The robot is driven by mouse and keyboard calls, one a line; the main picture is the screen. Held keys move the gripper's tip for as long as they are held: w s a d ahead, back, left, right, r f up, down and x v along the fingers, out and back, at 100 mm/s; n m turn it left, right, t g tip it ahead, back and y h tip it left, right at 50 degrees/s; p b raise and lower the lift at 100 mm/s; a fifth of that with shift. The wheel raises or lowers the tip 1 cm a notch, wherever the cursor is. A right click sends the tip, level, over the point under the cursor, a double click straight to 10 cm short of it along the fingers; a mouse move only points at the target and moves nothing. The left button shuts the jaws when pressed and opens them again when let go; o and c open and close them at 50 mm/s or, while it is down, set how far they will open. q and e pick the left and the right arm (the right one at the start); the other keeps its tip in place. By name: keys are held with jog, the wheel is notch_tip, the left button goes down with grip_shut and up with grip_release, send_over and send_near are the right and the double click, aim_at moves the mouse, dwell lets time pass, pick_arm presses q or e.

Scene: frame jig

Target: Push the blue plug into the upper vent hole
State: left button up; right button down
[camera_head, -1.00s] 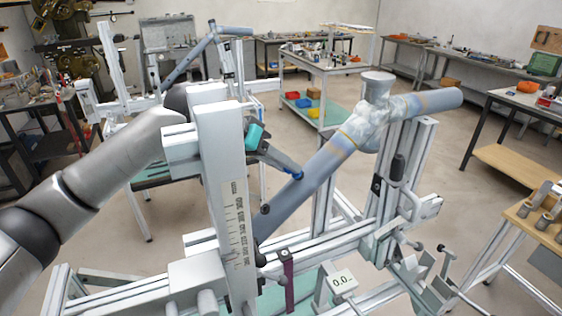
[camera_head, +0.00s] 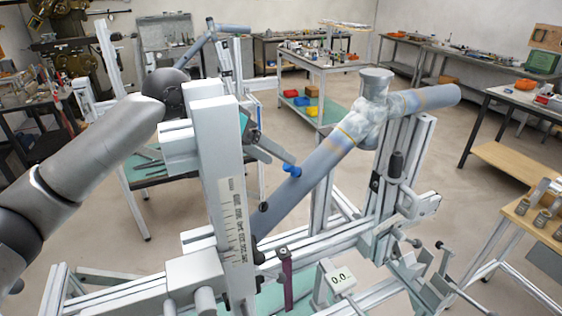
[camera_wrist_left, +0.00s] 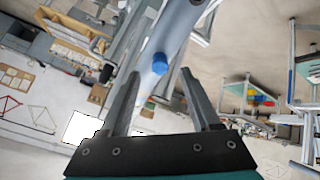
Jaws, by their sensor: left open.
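The blue plug (camera_head: 292,170) sits on the upper side of the slanted grey frame tube (camera_head: 330,155). It stands proud of the tube, and any hole under it is hidden. In the left wrist view the plug (camera_wrist_left: 159,63) shows between and just beyond the fingertips. My left gripper (camera_head: 284,157) comes in from behind the upright post and is open, its fingertips close to the plug. In the left wrist view the gripper (camera_wrist_left: 160,78) has its fingers apart with nothing between them; whether a finger touches the plug I cannot tell. My right gripper is not in view.
A tall metal post with a scale (camera_head: 232,220) stands in front of my left gripper. A dark round spot (camera_head: 263,207) lies lower on the tube. Clamps and rails (camera_head: 405,240) of the jig hold the tube's joint end. Workbenches stand further back.

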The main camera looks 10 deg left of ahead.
pick_arm(q)
jog(key=v, duration=1.2)
jog(key=shift+b, duration=0.4)
jog(key=shift+s+a, duration=0.15)
